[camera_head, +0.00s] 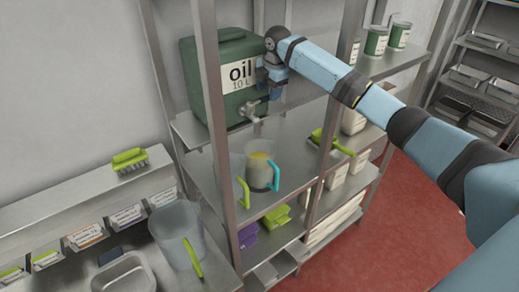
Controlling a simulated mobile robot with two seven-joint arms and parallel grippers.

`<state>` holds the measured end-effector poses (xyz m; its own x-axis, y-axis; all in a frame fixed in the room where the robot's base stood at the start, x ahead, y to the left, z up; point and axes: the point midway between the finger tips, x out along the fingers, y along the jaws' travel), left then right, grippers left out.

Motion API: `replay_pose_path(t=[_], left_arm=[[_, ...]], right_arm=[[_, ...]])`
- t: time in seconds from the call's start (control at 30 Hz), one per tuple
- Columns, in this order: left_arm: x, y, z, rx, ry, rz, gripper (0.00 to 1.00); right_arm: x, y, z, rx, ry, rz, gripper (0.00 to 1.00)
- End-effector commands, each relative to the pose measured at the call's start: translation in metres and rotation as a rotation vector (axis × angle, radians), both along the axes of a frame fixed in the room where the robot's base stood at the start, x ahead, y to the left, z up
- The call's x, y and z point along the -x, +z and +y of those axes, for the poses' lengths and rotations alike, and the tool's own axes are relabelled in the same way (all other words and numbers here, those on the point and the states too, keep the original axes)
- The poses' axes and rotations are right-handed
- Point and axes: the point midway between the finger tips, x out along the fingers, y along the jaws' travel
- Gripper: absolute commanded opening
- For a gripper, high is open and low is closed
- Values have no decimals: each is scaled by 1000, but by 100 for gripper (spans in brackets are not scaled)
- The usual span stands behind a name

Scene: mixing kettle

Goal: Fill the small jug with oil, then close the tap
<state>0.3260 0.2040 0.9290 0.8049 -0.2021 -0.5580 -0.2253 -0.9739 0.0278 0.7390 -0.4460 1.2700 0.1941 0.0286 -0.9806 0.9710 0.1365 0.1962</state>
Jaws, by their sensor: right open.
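A green oil container (206,75) labelled "oil 10 L" stands on the upper shelf, with a metal tap (249,111) low on its front. A clear jug with a cyan handle (274,176) stands upright on the shelf below the tap and shows yellowish liquid inside. A green handle (243,192) shows just left of it, partly behind the shelf post. My right gripper (265,90) is open in front of the container, just above and right of the tap. I cannot tell whether it touches the tap. Whether liquid is flowing is too small to tell. My left gripper is out of view.
A larger clear jug with a green handle (177,234) stands on the left counter near a metal tray (124,272). A green brush (130,159) lies on the ledge. Metal shelf posts (211,110) stand close to the container. Green-labelled tins (399,35) stand at the upper right.

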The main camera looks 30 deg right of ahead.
Motion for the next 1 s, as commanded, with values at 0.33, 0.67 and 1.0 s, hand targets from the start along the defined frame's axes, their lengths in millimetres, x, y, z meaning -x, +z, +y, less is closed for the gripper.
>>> replay_pose_path(t=[0.33, 0.67, 1.0], left_arm=[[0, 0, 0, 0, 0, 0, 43], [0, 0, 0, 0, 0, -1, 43], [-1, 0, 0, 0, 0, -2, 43]], right_arm=[[8, 41, -1, 0, 1, 0, 53], [11, 54, -1, 0, 0, 1, 53], [11, 54, -2, 0, 0, 1, 53]])
